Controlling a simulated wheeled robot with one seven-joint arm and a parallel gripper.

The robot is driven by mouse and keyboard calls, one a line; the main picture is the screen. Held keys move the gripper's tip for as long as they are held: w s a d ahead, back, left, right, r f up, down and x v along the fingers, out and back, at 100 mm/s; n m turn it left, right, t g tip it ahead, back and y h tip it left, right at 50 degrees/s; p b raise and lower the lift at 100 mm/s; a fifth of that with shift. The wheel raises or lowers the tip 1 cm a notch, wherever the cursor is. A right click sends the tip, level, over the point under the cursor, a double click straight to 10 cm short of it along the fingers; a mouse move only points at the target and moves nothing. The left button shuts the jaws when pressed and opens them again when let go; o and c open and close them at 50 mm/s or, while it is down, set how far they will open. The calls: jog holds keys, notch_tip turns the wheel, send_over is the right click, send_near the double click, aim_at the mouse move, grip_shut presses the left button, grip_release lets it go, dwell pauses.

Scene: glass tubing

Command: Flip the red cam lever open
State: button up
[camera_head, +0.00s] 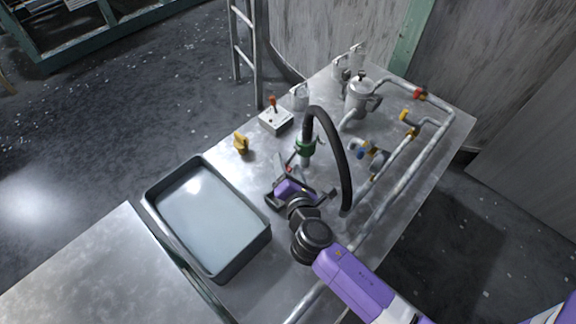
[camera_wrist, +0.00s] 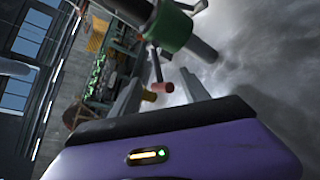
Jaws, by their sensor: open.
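A green coupling (camera_head: 305,147) sits at the end of a black hose above the metal table. A small red-tipped cam lever (camera_head: 290,169) shows just below and left of it. In the wrist view the green coupling (camera_wrist: 168,25) is at the top, and a thin arm hangs from it to the red lever end (camera_wrist: 162,87). My gripper (camera_head: 297,176) is open, close below the coupling. In the wrist view the red end appears between the two grey fingers of my gripper (camera_wrist: 162,88). Contact with either finger cannot be told.
A grey tray (camera_head: 208,218) lies left of my gripper. The black hose (camera_head: 338,160) arches close on the right, with pipes (camera_head: 400,165) beyond. A box with an orange-tipped stick (camera_head: 275,120) and a yellow piece (camera_head: 241,143) stand behind left.

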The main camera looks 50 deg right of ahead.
aim_at(287, 169)
grip_shut()
jog(key=r+p, duration=0.1)
jog(key=p, duration=0.2)
jog(key=shift+r+m, duration=0.1)
jog(key=shift+m, duration=0.2)
jog(key=r+m+y+p, duration=0.1)
jog(key=p, duration=0.5)
jog(key=shift+a+r+g+y, duration=0.15)
jog(key=shift+a+g+y, duration=0.05)
jog(key=shift+g+y, duration=0.2)
jog(key=r+m+y+p, duration=0.1)
jog(key=p, duration=0.5)
jog(key=shift+m, duration=0.3)
jog(key=shift+y+p, duration=0.4)
jog(key=shift+p, duration=0.55)
jog(key=shift+f+p, duration=0.15)
jog(key=shift+p, duration=0.3)
grip_release()
